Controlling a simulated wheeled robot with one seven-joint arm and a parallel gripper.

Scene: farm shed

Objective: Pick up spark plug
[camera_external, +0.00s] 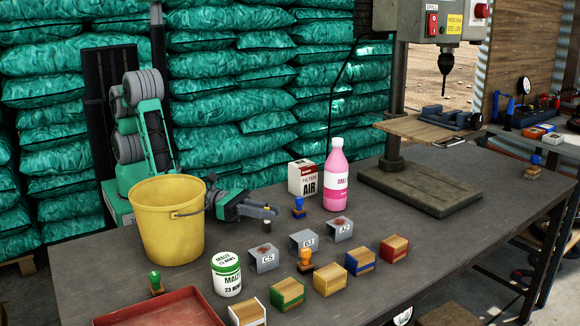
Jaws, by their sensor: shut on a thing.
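My gripper (268,211) reaches out from behind the yellow bucket, low over the table, with its fingers pointing right. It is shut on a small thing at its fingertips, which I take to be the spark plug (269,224). The plug is tiny and mostly hidden by the fingers. I cannot tell whether it touches the table.
The yellow bucket (172,225) stands close to my arm. A blue-handled stamp (298,207), a pink bottle (337,180) and an air filter box (303,178) stand right of my gripper. Grey blocks (264,258), coloured blocks (287,293) and a white can (226,274) stand in front.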

